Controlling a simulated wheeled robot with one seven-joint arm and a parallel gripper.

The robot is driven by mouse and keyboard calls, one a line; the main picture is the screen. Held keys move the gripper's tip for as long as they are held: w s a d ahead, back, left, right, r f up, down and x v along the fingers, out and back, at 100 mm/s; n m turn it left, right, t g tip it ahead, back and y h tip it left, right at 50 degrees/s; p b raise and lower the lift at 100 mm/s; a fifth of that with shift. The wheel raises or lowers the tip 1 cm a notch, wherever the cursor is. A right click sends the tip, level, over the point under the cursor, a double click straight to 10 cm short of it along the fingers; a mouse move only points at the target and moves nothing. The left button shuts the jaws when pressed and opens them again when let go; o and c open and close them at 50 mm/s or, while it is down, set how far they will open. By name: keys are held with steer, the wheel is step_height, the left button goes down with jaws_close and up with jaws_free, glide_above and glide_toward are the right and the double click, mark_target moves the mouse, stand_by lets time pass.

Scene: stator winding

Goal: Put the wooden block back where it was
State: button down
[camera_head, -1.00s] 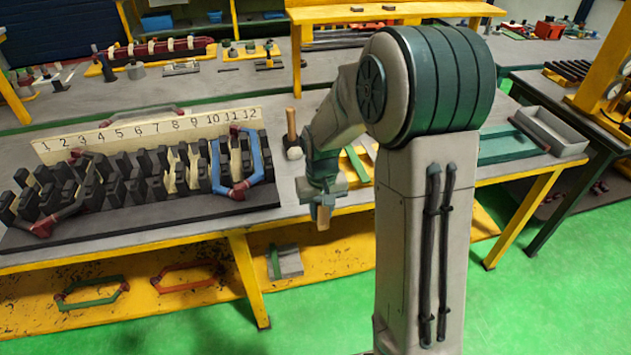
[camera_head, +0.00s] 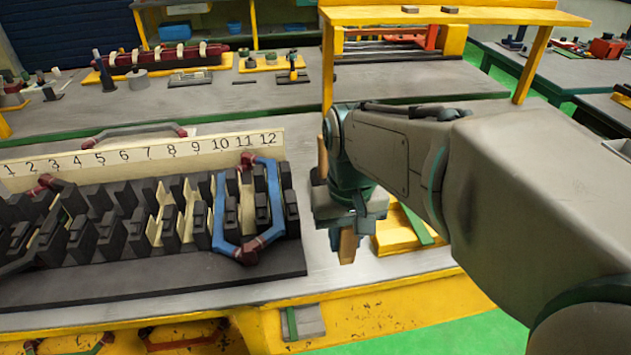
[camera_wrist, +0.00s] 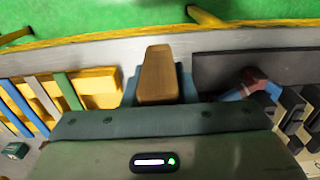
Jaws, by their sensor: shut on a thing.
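My gripper (camera_head: 350,222) hangs over the front part of the grey bench, between the numbered slotted fixture and a yellow holder. It is shut on the wooden block (camera_head: 348,246), which points down below the fingers. In the wrist view, the block (camera_wrist: 157,75) sticks out beyond the gripper, with blue-grey finger parts (camera_wrist: 187,84) beside it. The bench surface shows around the block; I cannot tell whether the block touches it. The yellow holder (camera_head: 393,242), with a green strip, is partly hidden behind my gripper and arm. In the wrist view it (camera_wrist: 100,88) carries several coloured strips.
The dark slotted fixture (camera_head: 285,262) with numbers 1 to 12 stands left of my gripper, with blue and dark red coils on it. A wooden mallet handle (camera_head: 322,158) stands upright just behind my gripper. Bare bench (camera_head: 322,262) lies between fixture and holder.

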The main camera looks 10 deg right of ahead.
steer(key=w+f, duration=0.2)
steer(key=w, duration=0.1)
steer(key=w+d+f, duration=0.1)
steer(key=w+f, duration=0.1)
steer(key=w, duration=0.2)
steer(key=w+d+f, duration=0.1)
steer(key=w+f, duration=0.1)
steer(key=w, duration=0.1)
steer(key=shift+w+d+f, duration=0.1)
steer(key=shift+w+f, duration=0.1)
steer(key=shift+f, duration=2.05)
steer(key=shift+f, duration=0.2)
steer(key=c, duration=1.2)
jaws_free()
steer(key=shift+o, duration=0.2)
steer(key=shift+r, duration=0.15)
